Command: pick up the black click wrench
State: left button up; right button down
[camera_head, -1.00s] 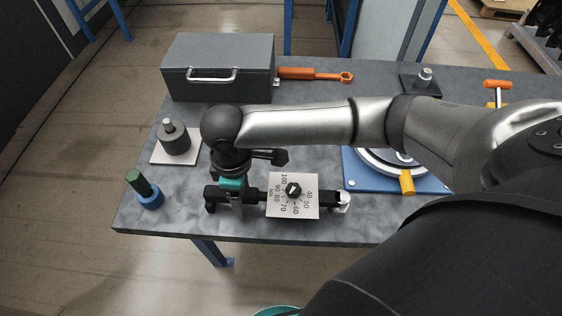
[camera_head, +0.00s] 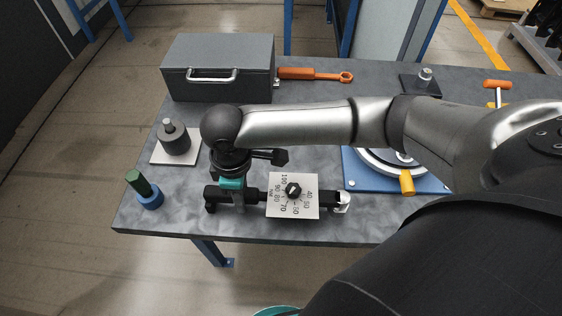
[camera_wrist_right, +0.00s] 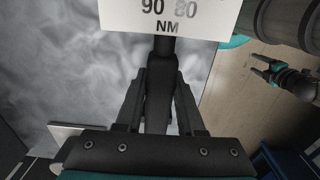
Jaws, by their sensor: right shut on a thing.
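The black click wrench (camera_head: 256,195) lies along the front of the grey table. It has a black bar and a pale square scale plate (camera_head: 306,207) with numbers and a black knob. My right gripper (camera_head: 236,197) reaches down from above and is shut on the wrench's bar, left of the plate. In the right wrist view the black bar (camera_wrist_right: 160,95) runs between the two fingers, with the plate marked NM (camera_wrist_right: 165,12) beyond them. I cannot tell whether the wrench touches the table. My left gripper (camera_wrist_right: 262,70) shows small at the right wrist view's right side, its fingers apart and empty.
A grey toolbox (camera_head: 218,65) stands at the back left, beside an orange wrench (camera_head: 315,75). A dark cylinder on a pale plate (camera_head: 174,140) and a green-and-blue piece (camera_head: 147,192) are at the left. A blue base with a round fixture (camera_head: 358,178) is right of the click wrench.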

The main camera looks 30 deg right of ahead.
jog(key=shift+r, duration=0.1)
dwell(0.8)
notch_tip(320, 180, up, 20)
jog(key=p, duration=0.4)
jog(key=shift+p, duration=0.35)
jog(key=c, duration=1.2)
grip_release()
grip_shut()
jog(key=shift+s+f, duration=0.1)
jog(key=shift+f, duration=0.1)
